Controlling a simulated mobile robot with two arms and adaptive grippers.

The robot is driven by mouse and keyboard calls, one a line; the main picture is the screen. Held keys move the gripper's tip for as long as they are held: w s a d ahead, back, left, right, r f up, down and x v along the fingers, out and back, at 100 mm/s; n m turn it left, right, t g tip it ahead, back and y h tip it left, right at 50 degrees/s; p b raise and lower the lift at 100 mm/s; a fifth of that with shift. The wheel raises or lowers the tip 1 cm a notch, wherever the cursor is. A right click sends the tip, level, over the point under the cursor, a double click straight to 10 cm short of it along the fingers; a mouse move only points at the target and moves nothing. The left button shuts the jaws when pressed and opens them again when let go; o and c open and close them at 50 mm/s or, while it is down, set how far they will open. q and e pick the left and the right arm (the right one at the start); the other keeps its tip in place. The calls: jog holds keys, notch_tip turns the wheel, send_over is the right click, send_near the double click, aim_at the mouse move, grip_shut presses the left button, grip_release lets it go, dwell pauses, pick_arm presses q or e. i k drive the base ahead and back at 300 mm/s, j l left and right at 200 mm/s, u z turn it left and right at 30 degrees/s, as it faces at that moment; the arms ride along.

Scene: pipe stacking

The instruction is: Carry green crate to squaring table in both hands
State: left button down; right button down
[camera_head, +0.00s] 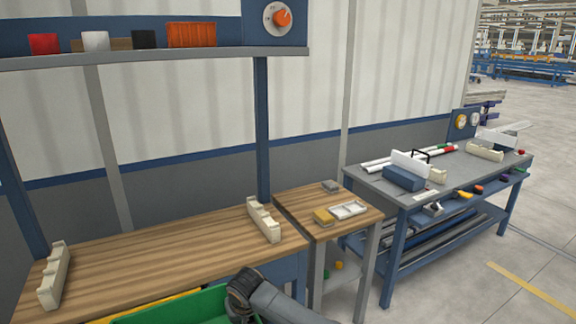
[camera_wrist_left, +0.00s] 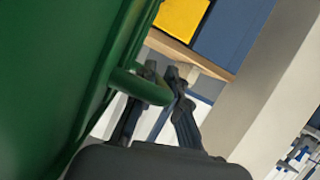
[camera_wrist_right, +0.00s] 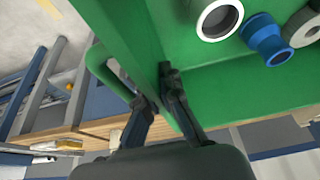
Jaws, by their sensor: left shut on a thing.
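The green crate (camera_head: 185,308) shows at the bottom edge of the head view, mostly cut off. In the left wrist view its wall (camera_wrist_left: 50,80) fills the left side, and my left gripper (camera_wrist_left: 160,72) is shut on its green handle (camera_wrist_left: 140,86). In the right wrist view the crate (camera_wrist_right: 230,85) holds a white-rimmed pipe piece, a blue fitting and a grey ring. My right gripper (camera_wrist_right: 152,88) is at the crate's rim beside the green handle (camera_wrist_right: 103,62); its grip is unclear. I cannot tell which table is the squaring table.
A long wooden bench (camera_head: 165,258) with two cream cradles stands ahead, under a shelf (camera_head: 150,57). A small wooden table (camera_head: 348,217) adjoins it on the right. A grey-topped blue workbench (camera_head: 372,182) bearing pipes and a blue block is further right. Open floor (camera_head: 455,265) lies at right.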

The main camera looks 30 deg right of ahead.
aim_at(460, 167)
jog(key=l, duration=2.05)
jog(key=k+l, duration=0.1)
jog(key=l, duration=7.1)
jog(key=i+l, duration=0.15)
jog(key=i, duration=0.55)
jog(key=i+l, duration=0.15)
jog(key=i, duration=0.6)
